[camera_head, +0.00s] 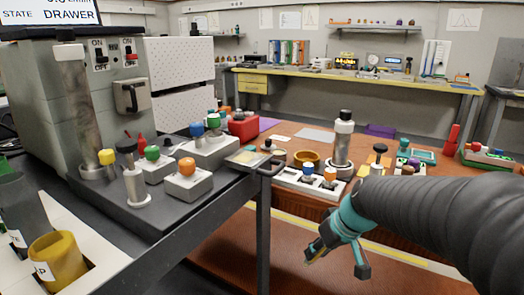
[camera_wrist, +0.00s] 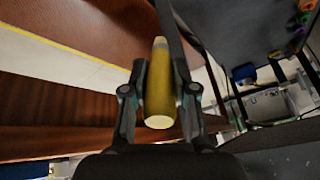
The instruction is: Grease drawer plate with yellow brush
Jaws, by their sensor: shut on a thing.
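My gripper (camera_head: 337,258) hangs over the open floor gap at lower right in the head view, pointing down and left. In the wrist view my gripper (camera_wrist: 161,75) is shut on the yellow brush (camera_wrist: 159,100), a yellow cylinder with a pale round end and a narrower far end. Its bristles cannot be made out.
The dark bench (camera_head: 205,213) holds small grey blocks with coloured knobs, and a yellow cup (camera_head: 58,257) stands at its lower left. A bench leg (camera_head: 263,225) stands left of my gripper. A brown table (camera_head: 310,204) with jars and a white knob tray lies behind.

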